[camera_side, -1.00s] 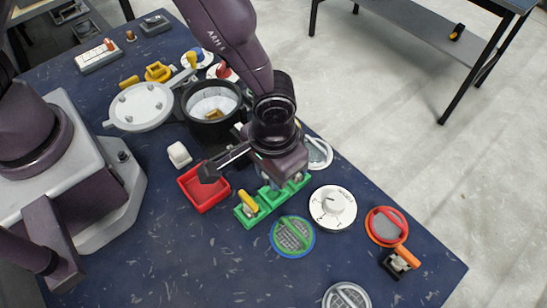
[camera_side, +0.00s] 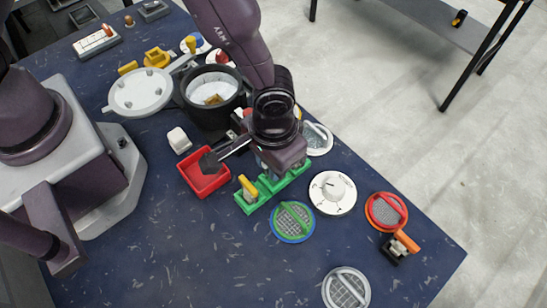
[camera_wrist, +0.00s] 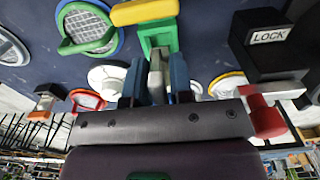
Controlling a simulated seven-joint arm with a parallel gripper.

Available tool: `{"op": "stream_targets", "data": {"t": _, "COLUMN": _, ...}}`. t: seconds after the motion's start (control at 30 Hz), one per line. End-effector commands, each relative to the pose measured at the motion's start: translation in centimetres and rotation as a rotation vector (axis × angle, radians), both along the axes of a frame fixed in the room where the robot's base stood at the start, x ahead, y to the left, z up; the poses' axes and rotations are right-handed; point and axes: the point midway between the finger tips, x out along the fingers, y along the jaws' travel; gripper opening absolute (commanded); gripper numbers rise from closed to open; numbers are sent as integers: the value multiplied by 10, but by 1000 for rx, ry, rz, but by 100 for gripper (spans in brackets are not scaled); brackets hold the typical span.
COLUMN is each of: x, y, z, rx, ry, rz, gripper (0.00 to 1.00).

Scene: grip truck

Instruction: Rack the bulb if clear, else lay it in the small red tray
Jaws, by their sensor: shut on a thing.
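My gripper (camera_wrist: 156,92) points down over the green rack (camera_side: 271,187), and it also shows in the side view (camera_side: 262,170). In the wrist view its blue fingers are shut on a narrow grey thing (camera_wrist: 156,72). Only part of that thing shows, and I cannot tell from it whether it is the bulb or whether it is clear. A yellow piece (camera_side: 248,187) stands at the near end of the rack. My gripper hides part of the rack's other end. The small red tray (camera_side: 221,185) is left of the rack, with nothing visible in its uncovered part.
A white dial (camera_side: 326,199), a blue-rimmed mesh disc (camera_side: 291,229) and a red-rimmed disc (camera_side: 381,217) lie to the right. A black pot (camera_side: 208,116) stands behind. A white block (camera_side: 179,138) is near the tray.

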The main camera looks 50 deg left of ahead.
Motion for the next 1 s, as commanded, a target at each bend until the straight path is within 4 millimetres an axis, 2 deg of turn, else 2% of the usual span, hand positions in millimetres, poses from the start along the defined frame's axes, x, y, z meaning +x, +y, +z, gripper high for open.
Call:
{"op": "stream_targets", "data": {"t": 0.53, "x": 0, "y": 0, "z": -1, "rx": 0, "ry": 0, "rz": 0, "gripper": 0}}
{"op": "stream_targets", "data": {"t": 1.0, "x": 0, "y": 0, "z": -12, "rx": 0, "ry": 0, "rz": 0, "gripper": 0}}
